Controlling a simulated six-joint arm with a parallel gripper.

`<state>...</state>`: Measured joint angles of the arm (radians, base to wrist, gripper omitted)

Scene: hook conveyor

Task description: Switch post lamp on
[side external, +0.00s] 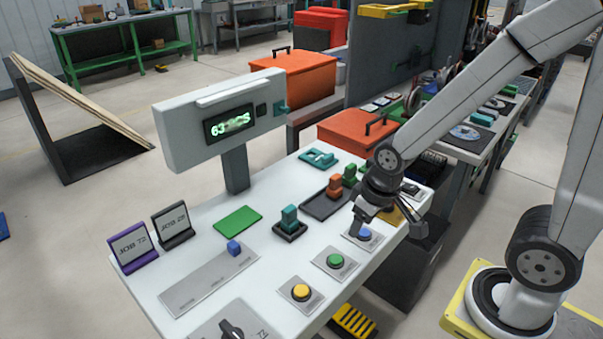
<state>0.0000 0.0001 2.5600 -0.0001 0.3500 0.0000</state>
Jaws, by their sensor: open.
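A grey display head (218,120) stands on a post (235,170) at the back of the white console. Its screen (229,123) shows lit green characters, hard to read. A small dark square (261,109) and a teal piece (281,107) are at its right end. I cannot tell which part is the post lamp or its switch. My gripper (359,226) is open and points down at the console's right side, just above or beside a blue button (365,234). Whether it touches the button is unclear. A green button (335,261) and a yellow button (301,292) lie nearer the front.
On the console (262,262) are a slider plate with a blue knob (234,247), a black rotary knob (231,329), a teal lever (290,218), an orange lever (334,187), a green pad (238,220) and two job signs (173,225). Orange toolboxes (295,78) stand behind.

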